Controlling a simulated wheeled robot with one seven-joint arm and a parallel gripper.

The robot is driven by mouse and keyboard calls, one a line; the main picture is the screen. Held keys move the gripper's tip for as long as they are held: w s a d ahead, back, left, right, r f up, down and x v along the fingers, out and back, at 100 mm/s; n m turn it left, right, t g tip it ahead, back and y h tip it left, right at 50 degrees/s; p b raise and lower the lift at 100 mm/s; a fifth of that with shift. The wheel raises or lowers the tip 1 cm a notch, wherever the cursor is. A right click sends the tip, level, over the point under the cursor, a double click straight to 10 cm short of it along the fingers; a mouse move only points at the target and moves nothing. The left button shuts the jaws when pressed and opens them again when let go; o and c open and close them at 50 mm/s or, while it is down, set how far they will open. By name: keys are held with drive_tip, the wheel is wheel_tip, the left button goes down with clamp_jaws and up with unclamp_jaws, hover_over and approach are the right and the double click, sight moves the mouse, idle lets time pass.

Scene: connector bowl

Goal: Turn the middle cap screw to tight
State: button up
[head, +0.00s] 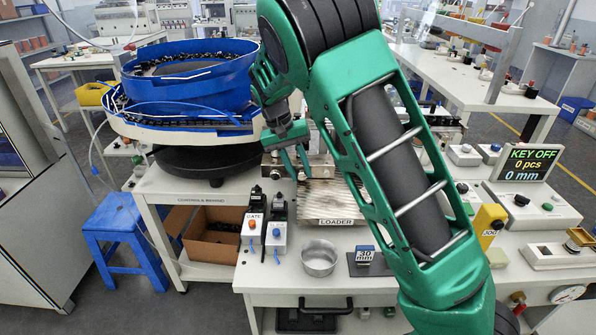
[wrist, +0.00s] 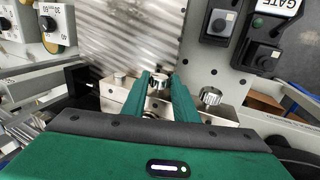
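Three silver cap screws stand in a row on a metal block (wrist: 228,113) in the wrist view.
A blue bowl feeder (head: 190,85) stands left of my arm. The GATE box (head: 253,220) and a metal dish (head: 319,258) are in front. A display reading KEY OFF, 0 pcs, 0 mm (head: 531,160) stands at the right. Knobs with dial scales (wrist: 50,18) show at upper left in the wrist view.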

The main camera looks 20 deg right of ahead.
drive_tip(key=c, duration=0.5)
drive_tip(key=shift+s+d+t+y, duration=0.1)
drive_tip(key=shift+d+t+y, duration=0.15)
drive_tip(key=shift+y, duration=0.45)
drive_tip(key=shift+s+d+t+y, duration=0.1)
drive_tip(key=shift+d+t+y, duration=0.15)
drive_tip(key=shift+y, duration=1.15)
drive_tip(key=o, duration=1.1)
drive_tip(key=shift+c, duration=0.2)
